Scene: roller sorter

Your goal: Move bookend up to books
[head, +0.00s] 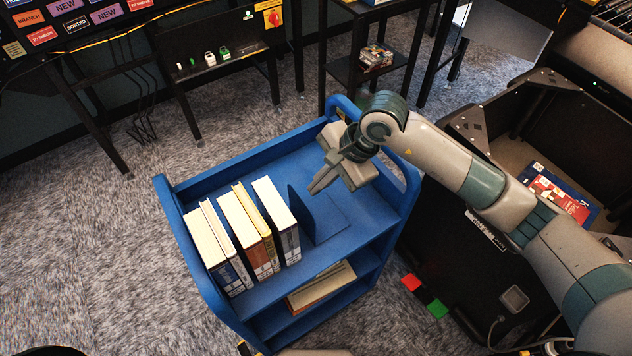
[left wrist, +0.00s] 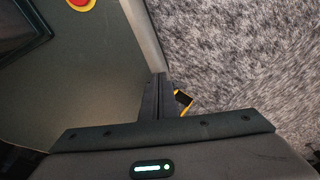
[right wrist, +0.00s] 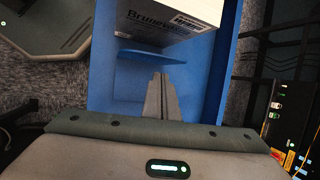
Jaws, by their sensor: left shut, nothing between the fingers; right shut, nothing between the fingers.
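The dark blue bookend (head: 327,221) stands on the top shelf of the blue cart, its flat base reaching right and its upright plate beside the row of books. Several upright books (head: 290,243) with pale page edges stand left of it; a small gap seems to separate the nearest white book from the plate. My right gripper (head: 316,190) is shut and empty above the bookend's base, right of the plate. In the right wrist view its fingers (right wrist: 160,92) point at a blue plate below a white book (right wrist: 175,20). My left gripper (left wrist: 164,92) is shut and empty, away from the books.
The blue cart (head: 177,215) has raised end panels and a lower shelf with books (head: 320,287). A black bin (head: 455,265) stands close on the right, with books inside (head: 560,195). A dark side table (head: 340,70) is behind. Carpet lies open on the left.

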